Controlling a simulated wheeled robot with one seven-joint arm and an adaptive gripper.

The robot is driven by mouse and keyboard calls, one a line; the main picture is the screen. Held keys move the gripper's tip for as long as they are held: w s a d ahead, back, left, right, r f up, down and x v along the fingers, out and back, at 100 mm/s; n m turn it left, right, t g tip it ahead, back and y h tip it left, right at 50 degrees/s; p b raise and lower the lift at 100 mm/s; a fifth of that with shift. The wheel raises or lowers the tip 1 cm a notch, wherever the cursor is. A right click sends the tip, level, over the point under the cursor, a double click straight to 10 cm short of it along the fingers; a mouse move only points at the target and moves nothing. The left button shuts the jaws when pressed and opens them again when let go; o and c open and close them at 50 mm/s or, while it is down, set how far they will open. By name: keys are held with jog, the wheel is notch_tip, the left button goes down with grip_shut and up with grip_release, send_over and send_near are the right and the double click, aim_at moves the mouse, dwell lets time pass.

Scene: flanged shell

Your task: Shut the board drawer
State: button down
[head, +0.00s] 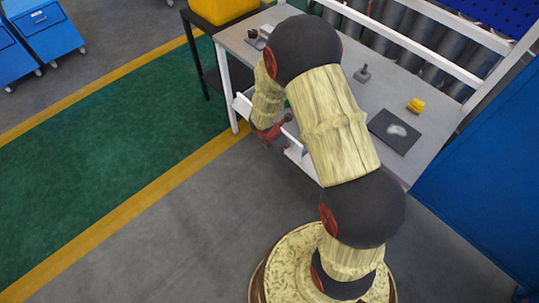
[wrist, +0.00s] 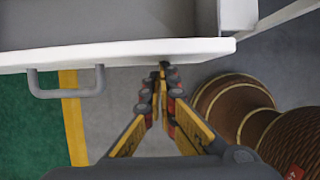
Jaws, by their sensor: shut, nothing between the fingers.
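The board drawer's white front (wrist: 140,50) runs across the top of the wrist view, with a grey bar handle (wrist: 66,92) at its left. The drawer stands open; its grey inside shows behind the front. My gripper (wrist: 165,68) is shut and empty, its fingertips at the lower edge of the front, right of the handle. I cannot tell whether they touch it. In the head view, white drawer parts (head: 300,156) stick out from the table's near side, and my gripper (head: 273,131) is beside them, partly hidden by my arm.
The grey worktable (head: 385,95) carries a dark board (head: 395,131), a yellow part (head: 415,105) and small dark parts (head: 362,74). A blue panel (head: 485,190) stands at the right. A yellow bin (head: 222,8) is at the back. The floor left of the table is clear.

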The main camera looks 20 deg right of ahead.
jog(key=w+d+p, duration=0.1)
jog(key=d, duration=0.3)
jog(key=w+d+p, duration=0.1)
jog(key=w+d, duration=0.1)
jog(key=d, duration=0.3)
jog(key=w+d+p, duration=0.1)
jog(key=d+p, duration=0.1)
jog(key=d, duration=0.2)
jog(key=shift+w+d, duration=0.2)
jog(key=shift+d, duration=0.05)
jog(key=shift+a, duration=0.25)
jog(key=a, duration=0.1)
jog(key=s+a, duration=0.1)
jog(key=a+r, duration=0.1)
jog(key=a, duration=0.1)
jog(key=shift+s+r, duration=0.1)
jog(key=shift+s, duration=0.1)
jog(key=p+v, duration=0.3)
jog(key=v, duration=0.5)
jog(key=shift+r, duration=0.35)
